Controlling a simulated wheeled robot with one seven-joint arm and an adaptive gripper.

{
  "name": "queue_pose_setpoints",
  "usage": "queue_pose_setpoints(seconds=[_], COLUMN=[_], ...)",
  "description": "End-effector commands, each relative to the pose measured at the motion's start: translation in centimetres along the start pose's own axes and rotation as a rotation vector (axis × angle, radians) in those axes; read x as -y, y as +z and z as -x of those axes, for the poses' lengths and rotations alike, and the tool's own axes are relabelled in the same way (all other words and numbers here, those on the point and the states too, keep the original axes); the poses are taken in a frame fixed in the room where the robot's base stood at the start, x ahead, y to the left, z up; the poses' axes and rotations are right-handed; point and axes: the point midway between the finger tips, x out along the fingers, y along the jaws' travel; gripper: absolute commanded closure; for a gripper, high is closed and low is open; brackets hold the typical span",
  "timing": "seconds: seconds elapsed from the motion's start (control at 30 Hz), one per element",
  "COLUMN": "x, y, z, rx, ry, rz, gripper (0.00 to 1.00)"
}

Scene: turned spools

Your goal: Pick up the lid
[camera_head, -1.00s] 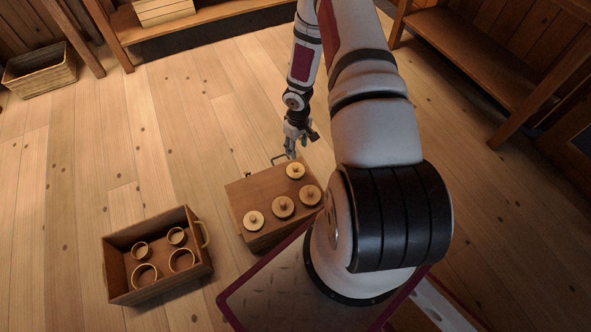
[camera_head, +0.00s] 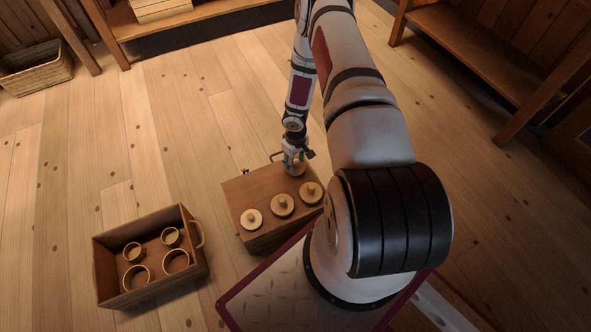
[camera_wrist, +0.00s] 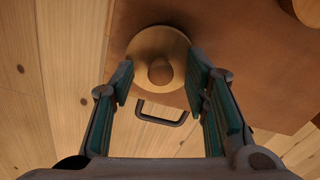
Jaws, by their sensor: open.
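Several round wooden lids with knobs sit on top of a brown wooden box (camera_head: 239,192). In the wrist view one lid (camera_wrist: 176,43), with its round knob (camera_wrist: 160,71), lies near the box edge, ahead of and between my fingers. In the head view that far lid (camera_head: 299,169) is partly hidden by my gripper (camera_head: 292,168). My gripper also shows in the wrist view (camera_wrist: 159,85), open and empty, with the fingers apart on either side of the knob. I cannot tell whether a finger touches the lid.
Other lids (camera_head: 282,205) stand close by on the box. A dark handle (camera_wrist: 162,114) sticks out from the box side. The floor between is clear.

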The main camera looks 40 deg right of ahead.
Motion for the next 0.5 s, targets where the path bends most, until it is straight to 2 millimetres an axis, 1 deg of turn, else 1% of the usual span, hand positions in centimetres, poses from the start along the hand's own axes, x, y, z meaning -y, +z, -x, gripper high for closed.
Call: queue_pose_setpoints(seconds=[0.07,0.27,0.3,0.47,0.5], x=[0.01,0.01,0.01,0.01,0.01], y=[0.00,-0.02,-0.02,-0.02,-0.02], z=[-0.50,-0.45,-0.44,-0.44,-0.43], rx=[0.000,-0.001,-0.001,-0.001,-0.001], ry=[0.000,0.000,0.000,0.000,0.000], rz=[0.002,0.002,0.002,0.001,0.001], gripper=[0.58,0.58,0.60,0.96,1.00])
